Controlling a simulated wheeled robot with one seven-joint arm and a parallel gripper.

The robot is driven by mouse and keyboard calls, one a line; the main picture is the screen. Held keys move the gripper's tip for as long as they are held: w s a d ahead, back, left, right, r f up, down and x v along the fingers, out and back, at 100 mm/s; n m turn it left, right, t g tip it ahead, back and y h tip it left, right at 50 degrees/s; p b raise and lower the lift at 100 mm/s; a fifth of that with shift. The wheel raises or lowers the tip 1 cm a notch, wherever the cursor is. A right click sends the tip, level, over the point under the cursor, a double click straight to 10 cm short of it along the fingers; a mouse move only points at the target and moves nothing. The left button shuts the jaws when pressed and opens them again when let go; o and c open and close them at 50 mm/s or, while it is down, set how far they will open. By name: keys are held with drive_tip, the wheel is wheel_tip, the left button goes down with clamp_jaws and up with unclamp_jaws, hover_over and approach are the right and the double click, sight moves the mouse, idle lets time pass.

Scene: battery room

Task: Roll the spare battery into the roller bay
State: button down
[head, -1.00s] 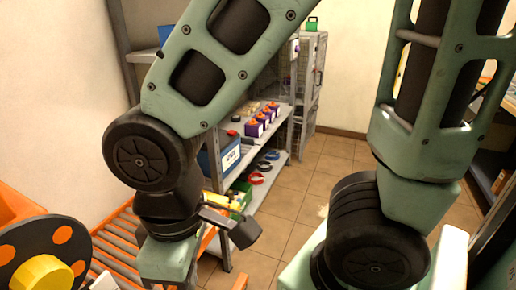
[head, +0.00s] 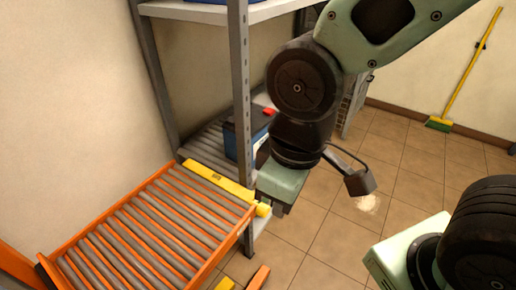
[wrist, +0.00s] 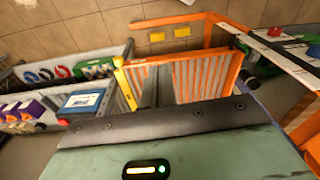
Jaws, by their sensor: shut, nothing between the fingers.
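A blue battery (head: 236,141) with a red terminal stands on the shelf, partly hidden by the rack post and my arm. In the wrist view a blue battery (wrist: 88,98) with a white label is at the left. Grey rollers of a roller bay (head: 204,138) show on the shelf left of the battery. An orange-framed roller table (head: 150,232) stands in front, with a yellow bar (head: 215,177) across its shelf end. My gripper (head: 277,209) is shut and empty, pointing down beside the table's right corner. Its fingers also show in the wrist view (wrist: 157,88).
The grey rack post (head: 241,100) rises just left of my gripper. The tiled floor (head: 385,185) at the right is mostly clear. A green broom (head: 440,124) leans on the far wall. In the wrist view, shelves with purple items (wrist: 20,110) lie at the left.

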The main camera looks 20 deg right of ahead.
drive_tip(key=w+d+f+n+t+y+b, duration=0.1)
drive_tip(key=w+f+n+t+y+b, duration=0.3)
drive_tip(key=w+f, duration=0.65)
drive_tip(key=w+d+f+n+t+y+b, duration=0.1)
drive_tip(key=w+d+f+n+t+b, duration=0.15)
drive_tip(key=w+f+n+b, duration=0.8)
drive_tip(key=w+d+f+n+t+y+b, duration=0.2)
drive_tip(key=w+d+f+t+y, duration=0.2)
drive_tip(key=w+d+t, duration=0.5)
drive_tip(key=shift+g, duration=0.35)
drive_tip(key=x, duration=1)
drive_tip(key=shift+w+d, duration=0.2)
drive_tip(key=shift+d, duration=0.05)
